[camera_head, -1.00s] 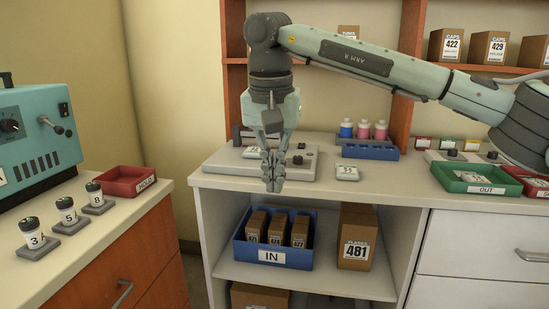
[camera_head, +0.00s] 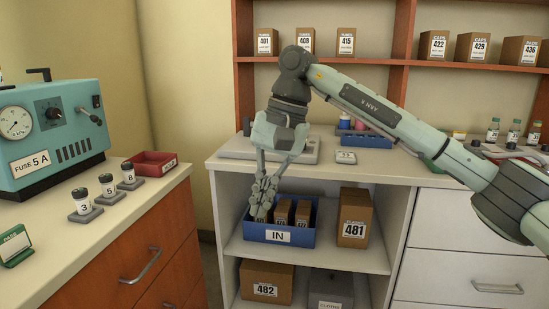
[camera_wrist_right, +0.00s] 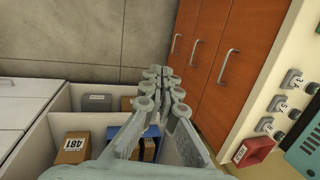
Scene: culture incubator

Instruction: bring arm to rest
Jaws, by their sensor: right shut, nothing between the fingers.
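My right arm (camera_head: 375,110) reaches in from the right in the head view. My right gripper (camera_head: 262,200) points downward, shut and empty, in front of the open shelf. It hides part of the blue IN bin (camera_head: 312,237) behind it. In the right wrist view the right gripper (camera_wrist_right: 163,88) is shut with nothing between its fingers, above the blue bin (camera_wrist_right: 152,133) and the floor. My left gripper is not in view.
A white bench (camera_head: 390,173) with a grey device (camera_head: 235,148) and a blue rack (camera_head: 372,142) is behind the arm. A box marked 481 (camera_head: 354,218) stands beside the bin. The left counter (camera_head: 120,215) holds a teal device (camera_head: 45,130), a red tray (camera_head: 155,163) and labelled vials.

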